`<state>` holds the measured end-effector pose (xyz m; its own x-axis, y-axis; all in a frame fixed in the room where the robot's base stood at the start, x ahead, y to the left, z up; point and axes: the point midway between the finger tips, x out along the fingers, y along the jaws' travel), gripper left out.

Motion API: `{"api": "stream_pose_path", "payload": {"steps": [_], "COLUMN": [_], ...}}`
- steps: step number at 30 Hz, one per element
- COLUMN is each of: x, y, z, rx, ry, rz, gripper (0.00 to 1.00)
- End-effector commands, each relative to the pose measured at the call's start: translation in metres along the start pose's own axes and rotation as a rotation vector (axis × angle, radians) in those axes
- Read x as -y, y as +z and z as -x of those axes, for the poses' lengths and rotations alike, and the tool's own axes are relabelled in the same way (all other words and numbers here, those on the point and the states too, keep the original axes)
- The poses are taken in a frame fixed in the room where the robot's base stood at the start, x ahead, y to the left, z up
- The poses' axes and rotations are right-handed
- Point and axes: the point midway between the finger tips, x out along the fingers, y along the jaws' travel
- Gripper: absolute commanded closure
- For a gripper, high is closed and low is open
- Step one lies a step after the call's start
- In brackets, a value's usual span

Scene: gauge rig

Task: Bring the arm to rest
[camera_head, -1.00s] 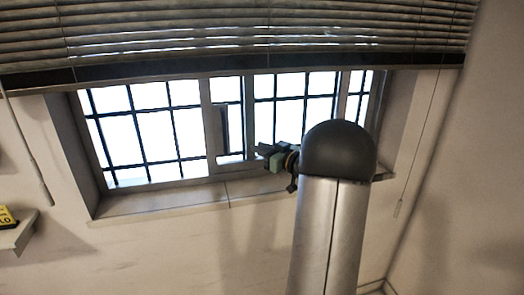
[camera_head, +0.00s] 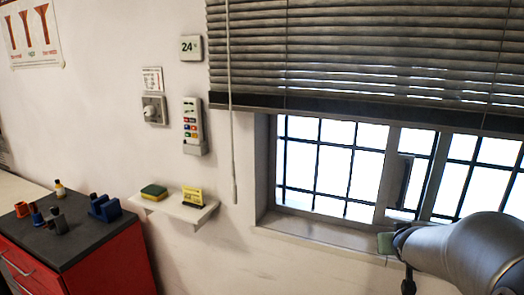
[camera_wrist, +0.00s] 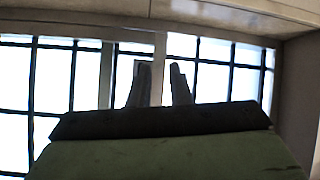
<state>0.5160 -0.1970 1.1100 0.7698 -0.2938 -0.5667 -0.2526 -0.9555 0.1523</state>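My gripper (camera_wrist: 159,66) shows in the wrist view as two dark fingers standing apart with a gap between them. Nothing is held in the gap. Behind the fingers is the bright barred window (camera_wrist: 215,78). In the head view my arm reaches in from the lower right corner, and its green-grey hand end is in front of the window sill, partly hidden by the rounded link. The fingertips cannot be made out there.
The barred window (camera_head: 333,165) has a blind (camera_head: 350,55) above it. A small shelf (camera_head: 172,211) holds a sponge (camera_head: 154,192) and a yellow sign (camera_head: 193,197). A red cabinet (camera_head: 110,270) with small items stands lower left.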

Motion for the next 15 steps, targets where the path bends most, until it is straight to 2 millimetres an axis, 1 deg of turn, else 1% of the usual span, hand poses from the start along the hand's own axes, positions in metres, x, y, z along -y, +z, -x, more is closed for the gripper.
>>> {"api": "stream_pose_path", "payload": {"steps": [1, 2, 3, 5, 6, 8, 9, 12, 15], "x": [0.025, 0.036, 0.051, 0.071, 0.083, 0.099, 0.108, 0.125, 0.134], "y": [0.024, 0.04, 0.062, 0.093, 0.114, 0.142, 0.158, 0.192, 0.212], "z": [0.022, 0.034, 0.051, 0.077, 0.095, 0.121, 0.137, 0.173, 0.197], "rx": [0.1, 0.165, 0.25, 0.371, 0.449, 0.556, 0.619, 0.75, 0.835], "ry": [-0.006, -0.01, -0.021, -0.048, -0.071, -0.109, -0.137, -0.201, -0.248], "rz": [0.012, 0.018, 0.026, 0.044, 0.058, 0.079, 0.093, 0.129, 0.155], "gripper": [0.82, 0.82, 0.82, 0.82, 0.82, 0.82, 0.82, 0.82, 0.82]}}
